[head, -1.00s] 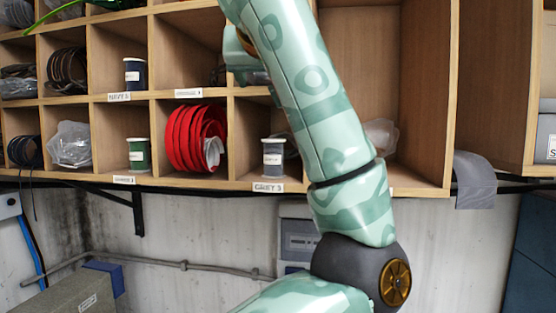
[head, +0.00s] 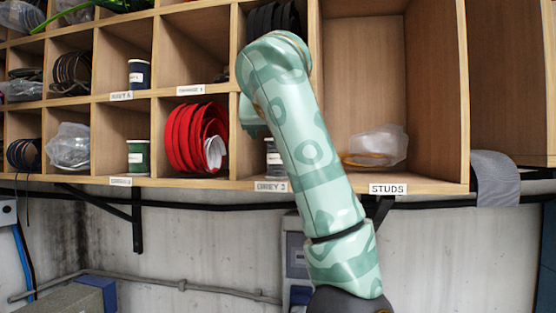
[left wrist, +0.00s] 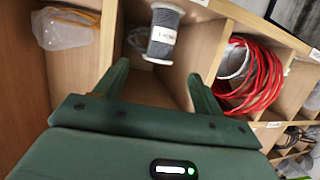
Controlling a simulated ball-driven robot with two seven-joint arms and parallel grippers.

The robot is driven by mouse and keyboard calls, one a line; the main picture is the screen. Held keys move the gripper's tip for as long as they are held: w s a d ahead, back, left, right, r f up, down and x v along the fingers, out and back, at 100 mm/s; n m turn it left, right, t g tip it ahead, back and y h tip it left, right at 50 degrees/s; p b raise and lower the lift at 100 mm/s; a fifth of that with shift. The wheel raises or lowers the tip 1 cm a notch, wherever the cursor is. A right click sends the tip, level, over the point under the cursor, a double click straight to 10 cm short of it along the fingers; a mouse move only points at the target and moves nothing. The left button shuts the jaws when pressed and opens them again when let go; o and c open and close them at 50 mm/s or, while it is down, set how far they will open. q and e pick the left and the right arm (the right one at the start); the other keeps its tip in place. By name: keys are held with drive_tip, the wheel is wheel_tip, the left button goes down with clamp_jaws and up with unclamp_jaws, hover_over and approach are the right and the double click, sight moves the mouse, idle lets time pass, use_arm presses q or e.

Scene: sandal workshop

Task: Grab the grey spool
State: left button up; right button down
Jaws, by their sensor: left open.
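The grey spool (head: 272,158) stands in the lower-row compartment labelled GREY, and my arm hides part of it in the head view. In the left wrist view the grey spool (left wrist: 164,34) shows with its white label, just beyond the fingertips and roughly in line with the gap between them. My left gripper (left wrist: 158,72) is open and empty, with its two green fingers apart. My right gripper is not in view.
Red coiled cord (head: 195,138) fills the compartment left of the grey spool, with a green spool (head: 138,156) further left. A plastic bag (head: 378,147) lies in the STUDS compartment on the right. Wooden dividers (left wrist: 207,45) flank the spool closely.

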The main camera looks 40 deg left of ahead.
use_arm(q)
drive_tip(key=p+x, duration=0.1)
drive_tip(key=x, duration=0.5)
drive_tip(key=shift+w+a, duration=0.25)
drive_tip(key=shift+a, duration=0.1)
drive_tip(key=p+x, duration=0.3)
drive_tip(key=x, duration=0.2)
drive_tip(key=shift+w+a+f, duration=0.1)
drive_tip(key=shift+w+a, duration=0.05)
drive_tip(key=shift+w, duration=0.05)
drive_tip(key=shift+s+d, duration=0.1)
drive_tip(key=shift+d, duration=0.15)
drive_tip(key=c, duration=1.1)
